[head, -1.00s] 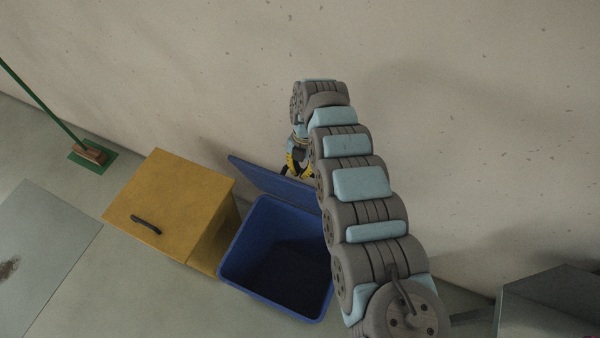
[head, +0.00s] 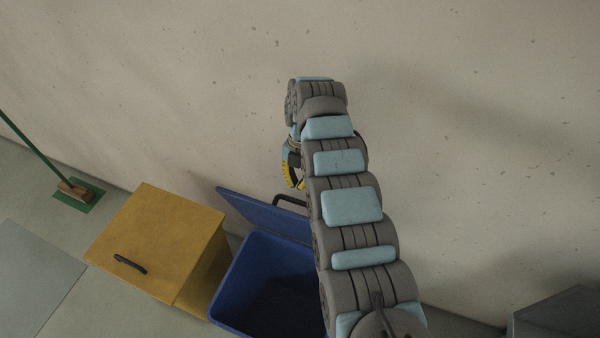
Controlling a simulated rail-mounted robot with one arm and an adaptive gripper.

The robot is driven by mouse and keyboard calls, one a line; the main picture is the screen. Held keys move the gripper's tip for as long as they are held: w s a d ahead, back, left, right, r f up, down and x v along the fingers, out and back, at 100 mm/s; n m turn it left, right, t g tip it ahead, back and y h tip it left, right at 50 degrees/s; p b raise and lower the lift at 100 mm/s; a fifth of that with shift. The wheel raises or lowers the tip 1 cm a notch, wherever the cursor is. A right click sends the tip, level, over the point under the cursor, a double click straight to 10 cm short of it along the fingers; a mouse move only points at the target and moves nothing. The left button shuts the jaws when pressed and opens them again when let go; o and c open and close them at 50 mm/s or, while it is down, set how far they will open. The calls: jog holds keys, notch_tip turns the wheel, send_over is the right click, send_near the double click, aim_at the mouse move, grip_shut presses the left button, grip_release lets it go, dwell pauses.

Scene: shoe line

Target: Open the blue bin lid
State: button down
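The blue bin (head: 232,285) stands at the bottom middle of the head view, partly cut off by the lower edge, with its dark inside showing. Its blue lid (head: 255,212) is swung up and back at the rear, toward the wall. A dark handle (head: 290,199) shows at the lid's upper edge. My gripper (head: 292,180) is just above the handle, with yellow and black finger parts showing, and looks apart from it. My arm hides part of the gripper and the right side of the bin and lid. Whether the fingers are open or shut is hidden.
A yellow bin (head: 165,232) with a closed lid and dark handle stands left of the blue bin. A broom (head: 72,190) stands on a green mat at the far left. The wall (head: 450,130) is close behind. A grey box (head: 560,315) is at the bottom right.

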jog(key=shift+w+d+r+b, duration=0.25)
jog(key=shift+w+r+b, duration=0.4)
jog(key=shift+r+b, duration=0.2)
jog(key=shift+w+d+r+b, duration=0.25)
jog(key=shift+w+r+b, duration=0.45)
jog(key=shift+r, duration=0.25)
jog(key=shift+s, duration=0.1)
